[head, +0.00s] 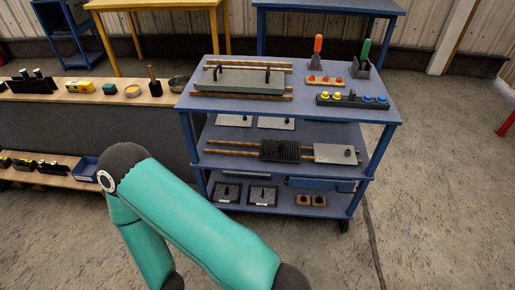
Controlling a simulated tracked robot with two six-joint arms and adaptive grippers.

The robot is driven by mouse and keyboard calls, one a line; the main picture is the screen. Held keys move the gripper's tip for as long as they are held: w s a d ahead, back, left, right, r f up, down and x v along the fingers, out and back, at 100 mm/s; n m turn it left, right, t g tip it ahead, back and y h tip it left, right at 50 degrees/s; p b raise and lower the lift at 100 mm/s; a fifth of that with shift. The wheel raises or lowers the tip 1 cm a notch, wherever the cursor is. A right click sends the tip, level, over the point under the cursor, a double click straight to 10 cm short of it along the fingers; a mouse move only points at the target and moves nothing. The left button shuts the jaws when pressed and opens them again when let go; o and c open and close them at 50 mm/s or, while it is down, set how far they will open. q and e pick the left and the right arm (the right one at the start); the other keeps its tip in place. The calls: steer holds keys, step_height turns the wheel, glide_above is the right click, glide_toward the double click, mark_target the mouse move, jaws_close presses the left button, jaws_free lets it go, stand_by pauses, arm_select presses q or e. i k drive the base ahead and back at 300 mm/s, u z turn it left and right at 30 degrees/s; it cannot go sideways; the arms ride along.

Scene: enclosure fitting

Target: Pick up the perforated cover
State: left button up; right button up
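A dark panel with a fine grid of holes or ribs, which looks like the perforated cover (280,151), lies on the middle shelf of the blue cart (218,133). It rests across two wooden rails (232,153), directly left of a light grey plate (333,153) with a dark knob. Two smaller dark framed panels (227,192) lie on the bottom shelf; their details are too small to tell. A teal arm of mine crosses the lower left of the view. Neither of my grippers is in view.
The cart top holds a grey-green plate with handles (239,80), a button strip (352,101), and orange-handled (318,50) and green-handled tools. Two light plates (276,124) lie behind the rails. A low bench (60,97) adjoins the cart's left. Open floor (440,200) lies right.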

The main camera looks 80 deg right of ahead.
mark_target(271, 149)
steer(key=i, duration=0.95)
steer(key=z, duration=2.6)
steer(key=k, duration=0.5)
steer(key=z, duration=0.3)
steer(key=i, duration=1.95)
steer(key=u, duration=0.25)
